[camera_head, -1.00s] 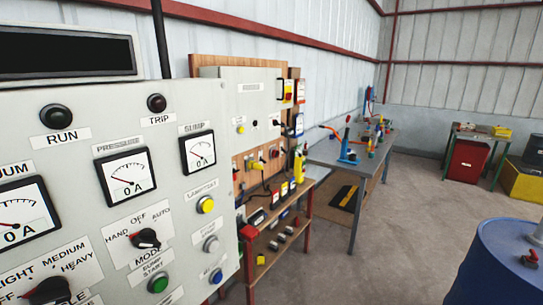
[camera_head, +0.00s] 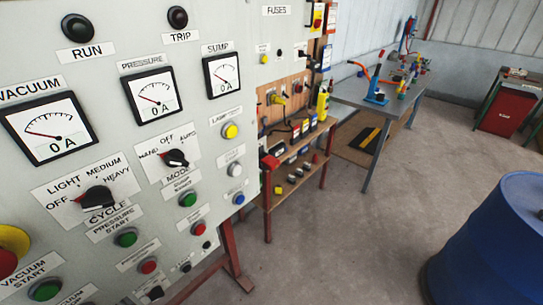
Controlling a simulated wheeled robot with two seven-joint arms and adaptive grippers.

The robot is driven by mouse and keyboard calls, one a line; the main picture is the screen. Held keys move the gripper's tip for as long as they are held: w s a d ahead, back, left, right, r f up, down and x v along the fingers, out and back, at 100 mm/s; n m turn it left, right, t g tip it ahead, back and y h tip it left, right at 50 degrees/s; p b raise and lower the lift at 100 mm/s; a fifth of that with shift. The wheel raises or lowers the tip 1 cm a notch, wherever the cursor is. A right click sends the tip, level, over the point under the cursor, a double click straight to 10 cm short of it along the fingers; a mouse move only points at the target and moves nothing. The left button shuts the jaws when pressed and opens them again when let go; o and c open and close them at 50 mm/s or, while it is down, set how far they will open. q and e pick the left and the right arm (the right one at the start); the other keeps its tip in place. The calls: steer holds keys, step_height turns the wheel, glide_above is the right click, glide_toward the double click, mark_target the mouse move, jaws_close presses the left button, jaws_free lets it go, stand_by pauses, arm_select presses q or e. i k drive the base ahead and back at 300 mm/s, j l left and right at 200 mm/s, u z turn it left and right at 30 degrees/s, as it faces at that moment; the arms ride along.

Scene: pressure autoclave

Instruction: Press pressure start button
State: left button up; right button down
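The control panel (camera_head: 140,100) fills the left of the head view. The green pressure start button (camera_head: 126,238) sits low on it, under a label reading PRESSURE START (camera_head: 113,221). A red button (camera_head: 148,267) is below it and to the right. The black cycle knob (camera_head: 97,197) is above it and to the left. Another green button (camera_head: 187,200), labelled as a start, sits up and to the right. The vacuum start button (camera_head: 45,289) is green, at the lower left. Neither of my grippers shows in this view.
A red emergency-type button on a yellow base (camera_head: 8,255) is at the left edge. A blue barrel (camera_head: 500,255) stands at the lower right. A wooden shelf rack (camera_head: 290,185) and a grey workbench (camera_head: 375,95) stand beyond the panel. The floor between is clear.

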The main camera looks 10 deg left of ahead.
mark_target(127, 240)
steer(key=k+u, duration=0.15)
steer(key=u, duration=1.15)
steer(key=k+l, duration=0.05)
